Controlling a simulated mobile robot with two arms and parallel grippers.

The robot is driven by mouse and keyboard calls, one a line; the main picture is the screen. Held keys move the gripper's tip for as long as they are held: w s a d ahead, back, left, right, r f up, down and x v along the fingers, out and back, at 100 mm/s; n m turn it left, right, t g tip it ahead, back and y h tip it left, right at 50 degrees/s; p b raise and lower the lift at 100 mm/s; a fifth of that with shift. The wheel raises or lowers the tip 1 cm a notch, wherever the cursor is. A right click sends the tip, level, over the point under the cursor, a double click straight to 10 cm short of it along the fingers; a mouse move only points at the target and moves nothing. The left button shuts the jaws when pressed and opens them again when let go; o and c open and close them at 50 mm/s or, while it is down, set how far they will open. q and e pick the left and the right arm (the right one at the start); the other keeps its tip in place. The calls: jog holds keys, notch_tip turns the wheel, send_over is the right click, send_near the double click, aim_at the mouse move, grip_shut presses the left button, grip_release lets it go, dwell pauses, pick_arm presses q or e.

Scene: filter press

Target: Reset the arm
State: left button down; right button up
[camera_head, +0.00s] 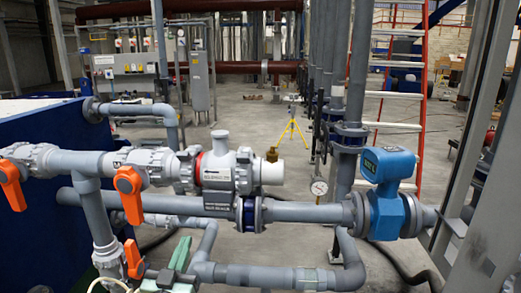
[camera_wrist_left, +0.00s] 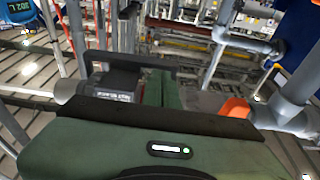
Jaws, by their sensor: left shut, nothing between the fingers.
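My left gripper (camera_head: 167,277) shows low in the head view, left of centre, with a green body part beside it. It is close to the lower orange valve handle (camera_head: 133,258); I cannot tell whether they touch. In the left wrist view, my green wrist housing fills the bottom and dark gripper parts stand beyond it. The gripper is shut and holds nothing that I can see. An orange handle (camera_wrist_left: 237,107) is right of it in that view. My right gripper is not in view.
Grey pipes (camera_head: 300,212) cross in front, with two larger orange handles (camera_head: 12,185) (camera_head: 129,194) at left, a pressure gauge (camera_head: 319,188) and a blue flow meter (camera_head: 388,190). A blue tank wall (camera_head: 40,235) is at left. Open floor, a yellow stand (camera_head: 292,128) and a red ladder (camera_head: 424,95) lie behind.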

pick_arm(q)
jog(key=s+f+g, duration=0.6)
jog(key=s+f, duration=0.1)
jog(key=f, duration=0.4)
jog(key=s+f+g, duration=0.4)
jog(key=s, duration=0.5)
jog(key=s+f+m+g, duration=0.1)
jog(key=s+f+g, duration=0.25)
jog(key=s, duration=0.55)
jog(key=s+f+g, duration=0.4)
jog(key=s+f, duration=0.1)
jog(key=s, duration=0.4)
notch_tip(320, 180, down, 28)
jog(key=s+f, duration=0.1)
jog(key=s, duration=0.1)
jog(key=s+a+f+g+b, duration=0.1)
jog(key=s+a+f+g, duration=0.1)
jog(key=s+f, duration=1.2)
jog(key=shift+s+f+m+y, duration=0.35)
jog(key=shift+s+m+y, duration=0.05)
jog(key=shift+s, duration=0.75)
